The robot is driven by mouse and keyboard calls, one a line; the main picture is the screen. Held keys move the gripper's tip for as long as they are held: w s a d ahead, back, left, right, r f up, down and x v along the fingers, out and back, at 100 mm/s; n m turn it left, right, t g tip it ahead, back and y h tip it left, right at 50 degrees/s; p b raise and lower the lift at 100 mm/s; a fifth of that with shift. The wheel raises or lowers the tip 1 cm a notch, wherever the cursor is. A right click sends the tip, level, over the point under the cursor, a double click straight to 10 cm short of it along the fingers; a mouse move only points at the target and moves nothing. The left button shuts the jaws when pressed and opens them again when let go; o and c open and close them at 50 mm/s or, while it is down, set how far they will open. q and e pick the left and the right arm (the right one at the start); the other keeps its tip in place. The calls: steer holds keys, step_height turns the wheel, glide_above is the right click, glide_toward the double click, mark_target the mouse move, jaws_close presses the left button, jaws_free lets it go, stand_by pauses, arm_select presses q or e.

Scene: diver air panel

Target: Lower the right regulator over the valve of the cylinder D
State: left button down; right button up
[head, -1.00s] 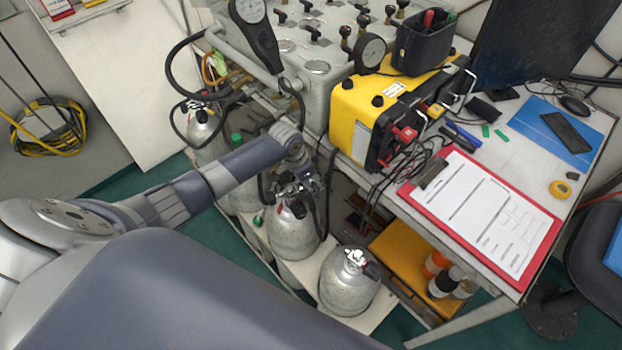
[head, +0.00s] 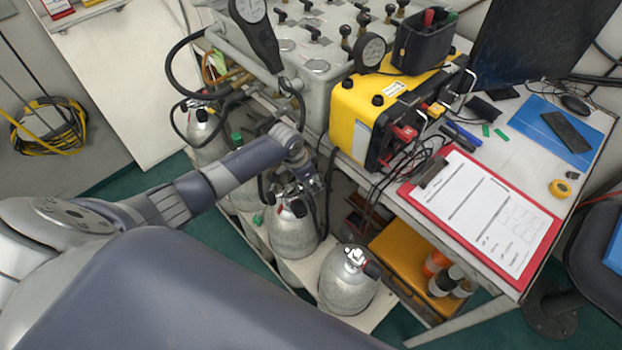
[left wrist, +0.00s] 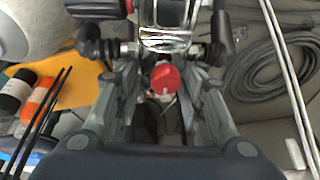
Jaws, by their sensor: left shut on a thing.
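My left gripper (head: 303,182) is low beside the bench, over the neck of a grey cylinder (head: 291,232) in the middle of the row. In the left wrist view, its fingers (left wrist: 165,68) are shut on the right regulator (left wrist: 166,40), which shows chrome metal with black fittings at both sides. A round red part (left wrist: 165,80) shows between the fingers. The valve under the regulator is mostly hidden, so I cannot tell whether they touch. Another grey cylinder (head: 348,285) with a bare chrome valve stands to the right. No letter D is readable. My right gripper is out of view.
The bench edge with a yellow case (head: 358,110) and a red clipboard (head: 490,215) is close right of my gripper. Black hoses hang nearby. An orange tray (head: 408,262) with bottles lies below the bench. More cylinders (head: 207,140) stand behind.

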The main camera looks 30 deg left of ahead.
arm_select(q)
steer(key=shift+f, duration=0.1)
steer(key=c, duration=1)
jaws_free()
steer(key=shift+o, duration=0.2)
steer(key=shift+f, duration=0.1)
steer(key=shift+v, duration=4.1)
